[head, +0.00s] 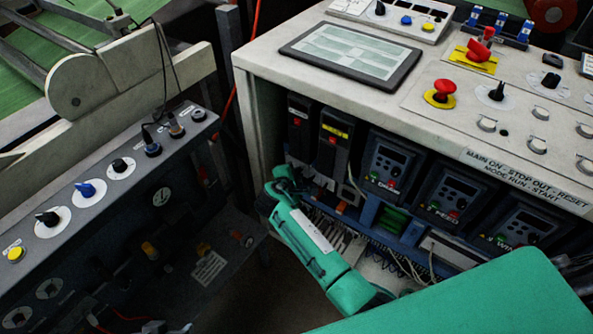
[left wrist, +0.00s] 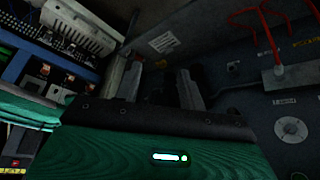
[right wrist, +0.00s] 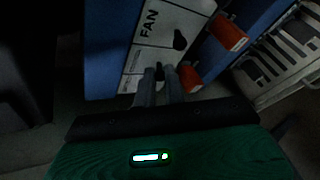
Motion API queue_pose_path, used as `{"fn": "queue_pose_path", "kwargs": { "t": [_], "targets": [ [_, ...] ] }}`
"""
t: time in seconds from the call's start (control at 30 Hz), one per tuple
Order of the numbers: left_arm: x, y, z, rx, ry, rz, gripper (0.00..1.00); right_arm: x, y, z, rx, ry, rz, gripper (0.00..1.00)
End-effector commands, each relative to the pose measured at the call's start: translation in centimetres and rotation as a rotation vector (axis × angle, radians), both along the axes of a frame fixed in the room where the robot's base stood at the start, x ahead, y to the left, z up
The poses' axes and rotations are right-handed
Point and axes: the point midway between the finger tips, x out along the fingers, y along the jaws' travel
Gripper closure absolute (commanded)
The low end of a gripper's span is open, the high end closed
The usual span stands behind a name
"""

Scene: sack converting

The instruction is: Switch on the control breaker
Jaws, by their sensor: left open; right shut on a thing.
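No label reading "control" is legible. Two tall dark breaker units, one with a red patch (head: 298,122) and one with a yellow label (head: 336,131), stand at the left end of the open cabinet. My right gripper (head: 316,182) reaches in below them. In the right wrist view, my right gripper's fingers (right wrist: 159,72) are closed on a small dark piece beside a white FAN panel (right wrist: 160,45). Orange switches (right wrist: 228,32) sit on blue housings to their right. My left gripper (left wrist: 163,78) is open and empty in the left wrist view; I cannot make it out in the head view.
Keypad drives (head: 393,165) line the cabinet right of the breakers. Loose wires (head: 408,262) hang below. The worktop carries a tablet (head: 352,50) and a red emergency button (head: 442,89). A knob console (head: 100,185) stands left. Red cables (left wrist: 268,40) appear in the left wrist view.

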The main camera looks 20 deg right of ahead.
Motion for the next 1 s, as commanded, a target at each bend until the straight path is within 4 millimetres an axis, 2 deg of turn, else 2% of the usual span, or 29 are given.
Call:
{"fn": "queue_pose_path", "kwargs": {
  "t": [0.3,0.83,0.87,0.9,0.97,1.0],
  "targets": [
    [-1.7,1.9,1.0,0.051,0.121,0.031,0.59,-0.1,0.0,0.0,0.023,0.021,0.0,1.0],
    [-2.1,2.3,1.0,0.061,0.144,0.036,0.59,-0.1,0.0,-0.1,0.027,0.024,0.0,1.0],
    [-2.1,2.3,1.0,0.061,0.144,0.036,0.59,-0.1,0.0,-0.1,0.027,0.024,0.0,0.85],
    [-2.1,2.3,1.0,0.061,0.144,0.036,0.59,-0.1,0.0,-0.1,0.027,0.024,0.0,0.77],
    [-2.1,2.3,1.0,0.06,0.144,0.036,0.59,0.0,0.0,0.0,0.026,0.023,0.0,0.67],
    [-2.1,2.3,1.0,0.06,0.144,0.036,0.59,0.0,0.0,0.0,0.026,0.023,0.0,0.67]
  ]
}}
